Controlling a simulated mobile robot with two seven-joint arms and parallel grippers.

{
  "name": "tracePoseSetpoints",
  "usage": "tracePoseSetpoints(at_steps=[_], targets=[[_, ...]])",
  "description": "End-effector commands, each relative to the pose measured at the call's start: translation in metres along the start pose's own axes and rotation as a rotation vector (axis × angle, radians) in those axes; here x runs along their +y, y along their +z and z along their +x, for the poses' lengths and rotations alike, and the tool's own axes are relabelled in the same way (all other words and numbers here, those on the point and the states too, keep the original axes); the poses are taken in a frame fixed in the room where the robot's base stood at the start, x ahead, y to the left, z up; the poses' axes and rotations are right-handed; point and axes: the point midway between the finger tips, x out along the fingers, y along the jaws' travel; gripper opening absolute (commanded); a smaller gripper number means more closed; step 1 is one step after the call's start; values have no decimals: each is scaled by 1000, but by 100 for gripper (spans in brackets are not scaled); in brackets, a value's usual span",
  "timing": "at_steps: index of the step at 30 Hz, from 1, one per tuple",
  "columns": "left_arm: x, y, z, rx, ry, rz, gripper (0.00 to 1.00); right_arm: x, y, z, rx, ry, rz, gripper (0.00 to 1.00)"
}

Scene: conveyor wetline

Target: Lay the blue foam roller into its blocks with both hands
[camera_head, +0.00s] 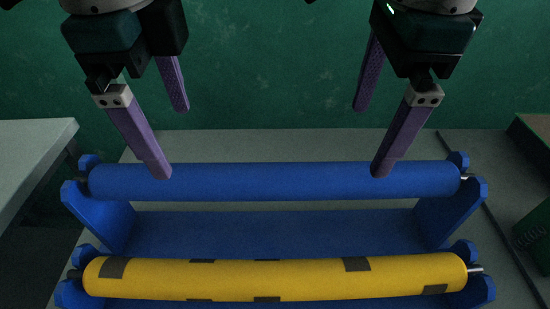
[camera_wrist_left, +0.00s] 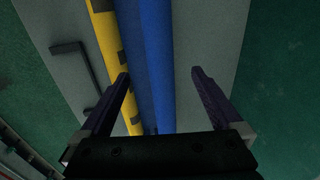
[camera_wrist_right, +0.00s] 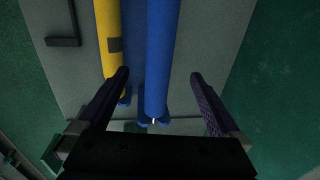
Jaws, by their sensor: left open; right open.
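The blue foam roller (camera_head: 275,181) lies level across the far pair of blue blocks, its metal pin ends at the notches of the left block (camera_head: 100,215) and the right block (camera_head: 452,210). My left gripper (camera_head: 165,140) is open above the roller's left part, one finger on the near side and one on the far side. My right gripper (camera_head: 372,138) is open in the same way above the right part. The roller also shows between the fingers in the left wrist view (camera_wrist_left: 158,60) and right wrist view (camera_wrist_right: 162,55). Neither gripper visibly grips it.
A yellow roller (camera_head: 275,278) with dark patches lies in a nearer pair of blue blocks. A grey table or ledge (camera_head: 30,160) stands at the left. A dark green box (camera_head: 535,240) is at the right. The grey surface (camera_head: 270,145) behind the blue roller is clear.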

Motion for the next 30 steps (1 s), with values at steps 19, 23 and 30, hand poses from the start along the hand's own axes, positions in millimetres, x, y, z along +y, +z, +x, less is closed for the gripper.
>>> tracePoseSetpoints(at_steps=[19,23,30], targets=[[1,0,28,1,2,-4,100,3,2,29,-5,8,-2,100],[1,0,55,0,3,-5,100,2,-1,55,2,5,-5,100],[0,-1,88,1,1,-3,100,0,0,88,0,2,-5,100]])
